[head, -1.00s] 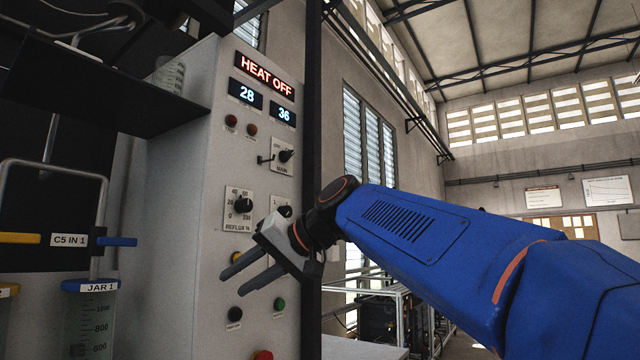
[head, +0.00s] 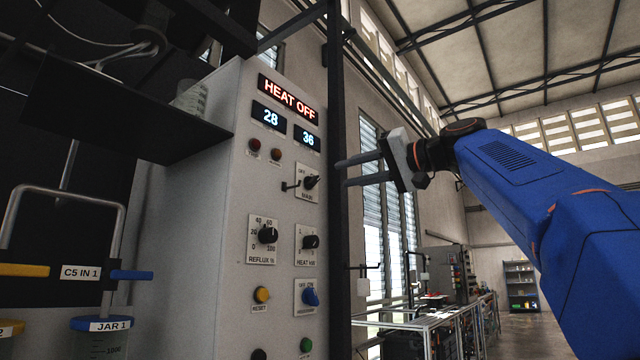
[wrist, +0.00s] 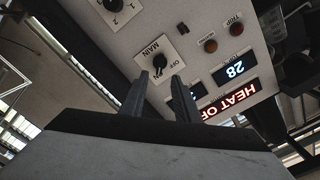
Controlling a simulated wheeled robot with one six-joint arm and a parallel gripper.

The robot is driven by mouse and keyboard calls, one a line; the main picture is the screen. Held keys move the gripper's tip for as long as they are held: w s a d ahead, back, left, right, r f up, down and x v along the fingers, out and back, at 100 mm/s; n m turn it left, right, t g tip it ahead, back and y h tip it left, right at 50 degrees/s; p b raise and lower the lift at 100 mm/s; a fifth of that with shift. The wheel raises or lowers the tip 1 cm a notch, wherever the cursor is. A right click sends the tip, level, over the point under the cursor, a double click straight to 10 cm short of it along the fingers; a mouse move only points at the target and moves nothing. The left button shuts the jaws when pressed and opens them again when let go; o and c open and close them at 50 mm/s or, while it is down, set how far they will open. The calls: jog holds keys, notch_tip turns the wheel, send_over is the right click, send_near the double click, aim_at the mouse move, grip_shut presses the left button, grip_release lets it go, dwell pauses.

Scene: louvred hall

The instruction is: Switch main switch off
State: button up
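The main switch (head: 311,182) is a black rotary knob on a white plate marked MAIN, on the upper part of the grey control panel (head: 232,200). It also shows in the wrist view (wrist: 159,62), just beyond the fingertips, its knob slanted. Which mark it points to is hard to tell. My gripper (head: 342,173) is open and empty, to the right of the switch in the head view, fingers pointing left toward the panel. In the wrist view my two fingers (wrist: 160,82) are spread apart and I see no contact with the knob.
Above the switch are a red HEAT OFF display (head: 288,97) and number displays. A dark post (head: 340,200) stands along the panel's right side.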

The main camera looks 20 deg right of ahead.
aim_at(316, 181)
jog(key=shift+x, duration=4.6)
jog(key=shift+a, duration=0.1)
grip_shut()
jog(key=shift+f, duration=0.1)
